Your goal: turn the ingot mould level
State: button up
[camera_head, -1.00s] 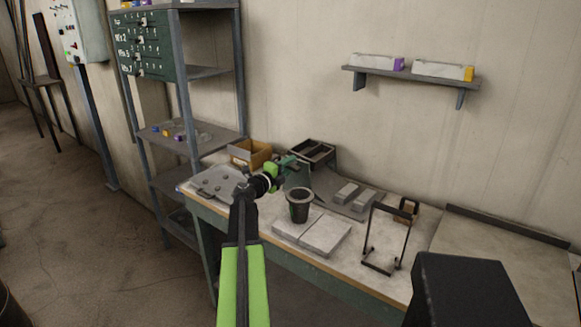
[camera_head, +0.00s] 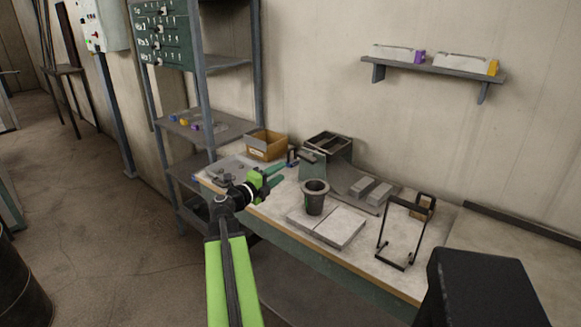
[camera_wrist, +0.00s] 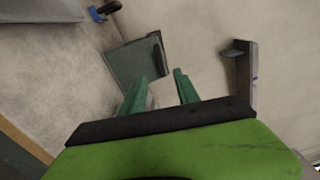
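The ingot mould (camera_head: 327,142) looks like a dark open tray with long cavities, on a green stand (camera_head: 312,168) at the back of the workbench. Its open top faces up; I cannot tell exactly how level it is. A short dark handle (camera_head: 306,156) seems to stick out at its front left. My gripper (camera_head: 277,176) is in front and left of the stand, apart from it. In the wrist view my green fingers (camera_wrist: 160,88) are spread with nothing between them. A green plate (camera_wrist: 138,62), likely the stand, and a grey bar with a stub (camera_wrist: 245,72) lie beyond them.
A dark crucible (camera_head: 314,197) stands on pale slabs (camera_head: 340,228), right of my gripper. A wire frame (camera_head: 400,235), grey ingots (camera_head: 370,190) and a cardboard box (camera_head: 265,144) are on the bench. A shelf rack (camera_head: 205,120) stands at the left.

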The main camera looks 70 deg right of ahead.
jog(key=shift+v, duration=1.1)
